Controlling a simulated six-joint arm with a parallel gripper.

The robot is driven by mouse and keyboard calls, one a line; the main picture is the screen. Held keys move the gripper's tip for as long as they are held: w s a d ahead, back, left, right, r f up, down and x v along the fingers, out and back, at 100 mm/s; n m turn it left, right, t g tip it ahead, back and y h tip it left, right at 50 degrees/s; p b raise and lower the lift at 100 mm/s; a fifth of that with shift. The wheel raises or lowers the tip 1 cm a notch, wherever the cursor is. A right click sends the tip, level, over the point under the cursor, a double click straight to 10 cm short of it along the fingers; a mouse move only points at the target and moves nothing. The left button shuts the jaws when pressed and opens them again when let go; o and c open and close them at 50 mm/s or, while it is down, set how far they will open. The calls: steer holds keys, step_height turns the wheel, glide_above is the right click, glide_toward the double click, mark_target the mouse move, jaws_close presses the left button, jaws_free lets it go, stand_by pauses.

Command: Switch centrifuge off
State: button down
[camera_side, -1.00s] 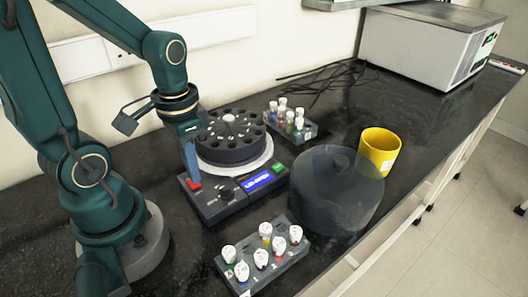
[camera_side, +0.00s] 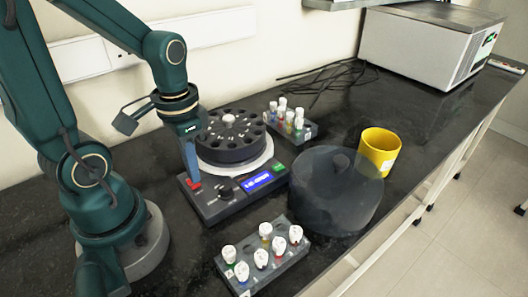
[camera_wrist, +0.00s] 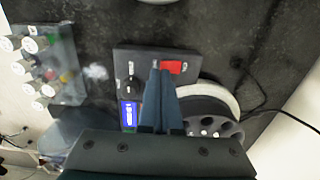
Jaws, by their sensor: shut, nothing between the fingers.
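The centrifuge (camera_side: 212,203) stands on the dark bench with its round black rotor (camera_side: 213,150) uncovered. Its front panel has a lit blue display (camera_side: 257,181), a dark knob (camera_side: 225,192), a green button (camera_side: 278,167) and a red switch (camera_side: 193,185). My gripper (camera_side: 192,177) is shut and empty, with its tips down at the red switch. In the wrist view the tips (camera_wrist: 162,68) are beside the red switch (camera_wrist: 172,67) and partly cover it; whether they press it I cannot tell. The dark translucent lid (camera_side: 330,200) lies on the bench to the right.
A tube rack (camera_side: 262,262) with several white-capped tubes stands in front, and another rack (camera_side: 303,131) stands behind. A yellow cup (camera_side: 380,148) is beside the lid. Black cables (camera_side: 325,80) and a grey box (camera_side: 420,45) are farther back.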

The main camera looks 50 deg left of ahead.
mark_target(197, 187)
steer(key=shift+r, duration=0.1)
stand_by(0.3)
steer(key=shift+r, duration=2.45)
steer(key=d+r+t, duration=0.4)
steer(key=d+t, duration=0.1)
steer(key=shift+w+d+r+t, duration=0.2)
steer(key=shift+w+d+t, duration=0.1)
steer(key=shift+d, duration=0.1)
steer(key=shift+s, duration=0.1)
